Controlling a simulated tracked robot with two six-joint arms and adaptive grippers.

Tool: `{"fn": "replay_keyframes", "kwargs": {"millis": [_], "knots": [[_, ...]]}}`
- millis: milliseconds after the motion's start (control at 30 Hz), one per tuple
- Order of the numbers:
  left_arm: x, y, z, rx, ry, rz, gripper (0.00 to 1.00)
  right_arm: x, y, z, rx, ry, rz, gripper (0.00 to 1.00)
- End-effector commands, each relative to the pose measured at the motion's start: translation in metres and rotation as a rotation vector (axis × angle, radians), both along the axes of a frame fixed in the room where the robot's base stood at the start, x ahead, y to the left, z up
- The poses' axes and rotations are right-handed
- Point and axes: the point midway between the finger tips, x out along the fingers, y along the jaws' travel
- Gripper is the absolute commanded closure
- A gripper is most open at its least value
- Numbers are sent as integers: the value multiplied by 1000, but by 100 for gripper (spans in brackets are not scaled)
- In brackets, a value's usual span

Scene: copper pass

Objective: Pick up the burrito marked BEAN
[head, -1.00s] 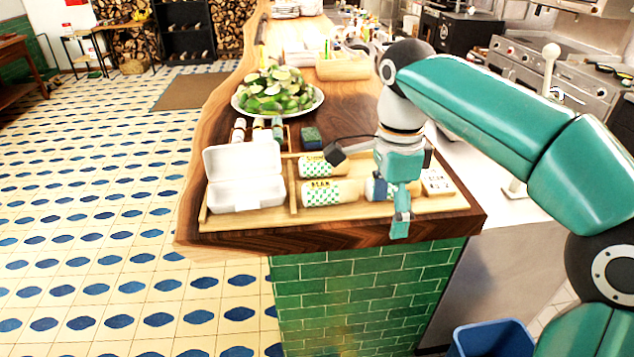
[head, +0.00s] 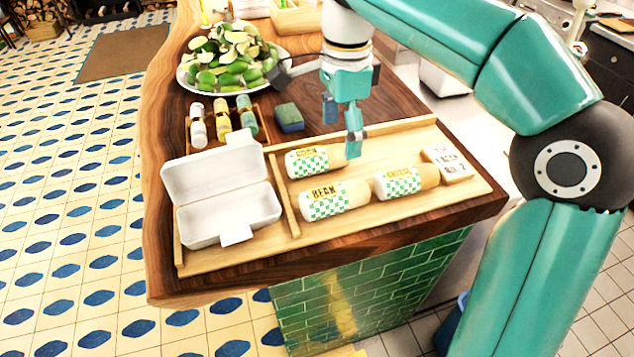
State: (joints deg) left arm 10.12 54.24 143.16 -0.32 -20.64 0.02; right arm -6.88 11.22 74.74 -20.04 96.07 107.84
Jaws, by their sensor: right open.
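The burrito marked BEAN (head: 333,201) lies on its side at the front of the wooden tray (head: 262,256), its green-checked wrapper and label facing up. A second wrapped burrito (head: 308,161) lies just behind it, its label hard to read. A third, apparently marked CHEESE (head: 404,182), lies to its right. My right gripper (head: 342,128) is open and empty, fingers pointing down. In the picture it is above and behind the BEAN burrito, with one fingertip overlapping the right end of the rear burrito; I cannot tell whether it touches. My left gripper is out of view.
An open white takeaway box (head: 222,200) fills the tray's left part, beyond a wooden divider. A small lettered block (head: 447,164) lies at the tray's right.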

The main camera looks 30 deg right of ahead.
Motion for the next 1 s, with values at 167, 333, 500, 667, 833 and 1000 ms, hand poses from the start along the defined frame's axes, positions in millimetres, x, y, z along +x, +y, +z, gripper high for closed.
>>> {"fn": "replay_keyframes", "kwargs": {"millis": [167, 333, 500, 667, 833, 1000], "knots": [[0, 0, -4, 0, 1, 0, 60, 2, 3, -23, 0, 4, 10, 15], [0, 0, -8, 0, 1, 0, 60, 4, 6, -60, 0, 7, 18, 15], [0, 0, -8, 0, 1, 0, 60, 5, 7, -93, 0, 5, 21, 15], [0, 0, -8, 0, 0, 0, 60, 6, 8, -111, 1, 3, 22, 15], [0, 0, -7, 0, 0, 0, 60, 6, 9, -119, 0, 3, 22, 15], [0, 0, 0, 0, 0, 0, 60, 4, 9, -140, 0, 7, 23, 15]]}}
